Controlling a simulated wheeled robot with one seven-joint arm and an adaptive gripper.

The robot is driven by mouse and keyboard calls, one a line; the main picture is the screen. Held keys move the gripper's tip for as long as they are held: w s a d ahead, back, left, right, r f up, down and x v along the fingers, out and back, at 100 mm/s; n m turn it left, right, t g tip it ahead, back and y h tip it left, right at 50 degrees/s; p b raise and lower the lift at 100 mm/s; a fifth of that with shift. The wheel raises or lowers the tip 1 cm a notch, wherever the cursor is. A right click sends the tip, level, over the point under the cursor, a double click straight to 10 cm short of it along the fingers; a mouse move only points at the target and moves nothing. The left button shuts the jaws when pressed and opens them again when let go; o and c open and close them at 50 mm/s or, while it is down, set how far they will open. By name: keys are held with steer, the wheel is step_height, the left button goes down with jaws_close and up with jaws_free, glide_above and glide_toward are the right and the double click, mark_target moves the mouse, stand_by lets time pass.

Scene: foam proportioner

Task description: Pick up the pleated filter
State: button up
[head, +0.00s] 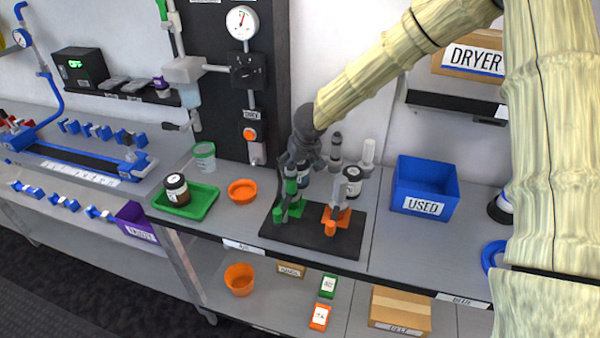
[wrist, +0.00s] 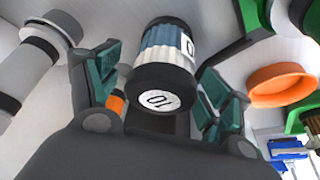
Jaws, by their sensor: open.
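The pleated filter (wrist: 166,55) shows in the wrist view as a short cylinder with blue and white pleats, dark end caps and a round white label on the near end. It lies between the two teal-padded fingers of my gripper (wrist: 165,82), with visible gaps at its sides. My gripper (head: 303,163) is open. In the head view it is above the left part of a black board (head: 310,240), by a green stand (head: 291,190). The filter (head: 304,177) is partly hidden there by the gripper.
An orange bowl (head: 242,191) and a green tray (head: 190,205) with a brown jar (head: 176,188) lie left. A blue USED bin (head: 424,187) stands right. The panel is behind.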

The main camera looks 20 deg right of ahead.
steer(key=shift+x, duration=0.8)
steer(key=c, duration=1.1)
steer(key=shift+c, duration=0.2)
